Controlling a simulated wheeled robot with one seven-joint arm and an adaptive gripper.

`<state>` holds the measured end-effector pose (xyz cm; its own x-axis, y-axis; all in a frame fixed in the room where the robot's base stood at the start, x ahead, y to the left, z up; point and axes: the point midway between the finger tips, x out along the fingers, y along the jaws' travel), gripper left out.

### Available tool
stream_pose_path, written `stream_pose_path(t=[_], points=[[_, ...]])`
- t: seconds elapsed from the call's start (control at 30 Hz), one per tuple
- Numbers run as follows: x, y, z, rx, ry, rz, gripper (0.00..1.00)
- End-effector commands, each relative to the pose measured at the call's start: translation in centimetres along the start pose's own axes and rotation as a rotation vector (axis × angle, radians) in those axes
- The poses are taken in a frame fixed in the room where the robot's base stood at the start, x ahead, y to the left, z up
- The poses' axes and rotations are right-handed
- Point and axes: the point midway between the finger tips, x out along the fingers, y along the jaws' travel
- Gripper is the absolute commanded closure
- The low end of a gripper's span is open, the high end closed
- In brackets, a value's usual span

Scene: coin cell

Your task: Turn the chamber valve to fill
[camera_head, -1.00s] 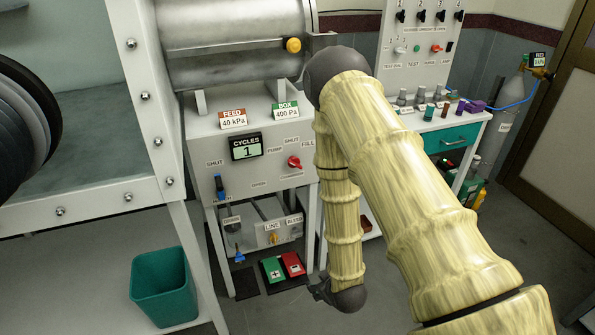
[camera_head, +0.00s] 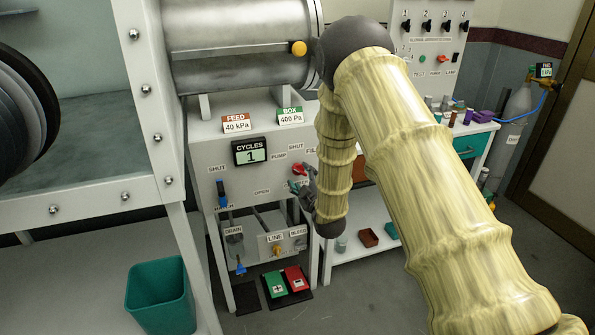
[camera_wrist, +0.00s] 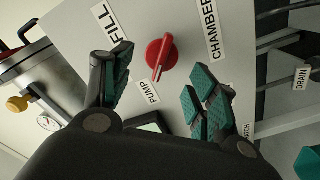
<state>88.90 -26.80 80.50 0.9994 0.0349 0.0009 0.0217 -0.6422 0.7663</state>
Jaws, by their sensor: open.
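The chamber valve is a red knob (camera_head: 299,169) on the front panel, also seen in the wrist view (camera_wrist: 161,54). In the wrist view its narrow end points toward the PUMP label (camera_wrist: 149,92); the FILL label (camera_wrist: 114,27) is to its left and the CHAMBER label (camera_wrist: 211,29) to its right. My gripper (camera_wrist: 163,82) is open, with its teal-padded fingers on either side of the space before the knob. No finger visibly touches it. In the head view my gripper (camera_head: 308,186) is close to the panel just below the knob, partly hidden by my arm.
A blue-handled valve (camera_head: 222,194) is at the panel's left, and the DRAIN and LINE controls (camera_head: 277,250) are lower down. A steel cylinder (camera_head: 240,50) lies above the panel. Green and red pedals (camera_head: 285,281) and a teal bin (camera_head: 160,296) are on the floor.

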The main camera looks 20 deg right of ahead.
Motion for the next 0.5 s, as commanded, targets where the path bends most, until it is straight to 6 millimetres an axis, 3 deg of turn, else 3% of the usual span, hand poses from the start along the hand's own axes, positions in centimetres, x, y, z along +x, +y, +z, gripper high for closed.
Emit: stream_pose_path(t=[0.2, 0.5], points=[[3.2, 0.1, 0.0, 0.0, 0.0, 0.001, 0.41], [5.1, 0.0, 0.1, 0.001, -0.001, 0.0, 0.41]])
